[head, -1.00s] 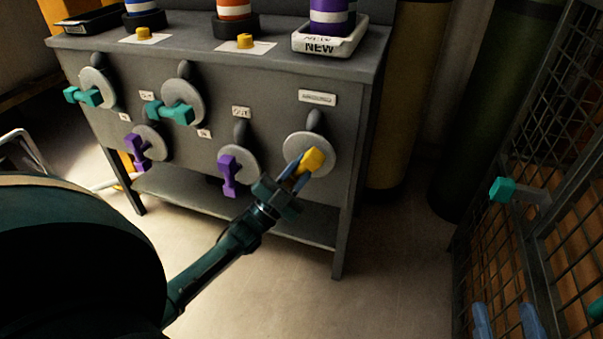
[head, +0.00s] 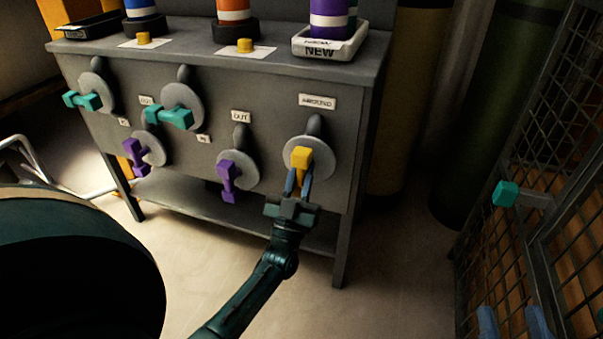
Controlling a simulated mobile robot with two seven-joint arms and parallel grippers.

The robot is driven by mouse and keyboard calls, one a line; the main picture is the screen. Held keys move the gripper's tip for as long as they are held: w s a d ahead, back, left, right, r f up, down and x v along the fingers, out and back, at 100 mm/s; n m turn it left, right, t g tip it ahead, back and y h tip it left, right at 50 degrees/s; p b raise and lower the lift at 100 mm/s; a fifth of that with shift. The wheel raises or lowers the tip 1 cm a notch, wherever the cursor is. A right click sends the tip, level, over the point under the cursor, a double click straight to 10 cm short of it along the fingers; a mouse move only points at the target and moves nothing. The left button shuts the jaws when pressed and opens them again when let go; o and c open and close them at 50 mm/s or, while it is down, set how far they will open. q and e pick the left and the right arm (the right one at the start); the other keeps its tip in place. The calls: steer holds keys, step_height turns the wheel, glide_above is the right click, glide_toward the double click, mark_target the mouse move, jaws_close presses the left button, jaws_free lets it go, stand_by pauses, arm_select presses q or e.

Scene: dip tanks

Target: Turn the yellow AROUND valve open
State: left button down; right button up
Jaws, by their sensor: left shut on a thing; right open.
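The yellow AROUND valve handle (head: 301,157) sits on a round grey plate (head: 324,151) at the right of the grey bench front, below the AROUND label (head: 317,102). My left gripper (head: 299,178) is shut on the yellow handle from below, with one blue finger on each side. The handle looks nearly upright; its lower part is hidden between the fingers. My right gripper (head: 512,323) shows only as two blue fingertips, spread apart and empty, at the bottom right edge.
Two teal handles (head: 170,117) (head: 82,100) and two purple handles (head: 228,180) (head: 135,154) are on the bench front to the left. A wire-mesh cage (head: 560,170) with a teal handle (head: 506,194) stands at the right. Open floor (head: 390,270) lies between.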

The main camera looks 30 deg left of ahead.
steer(key=shift+f, duration=0.15)
arm_select(q)
steer(key=c, duration=1.3)
jaws_free()
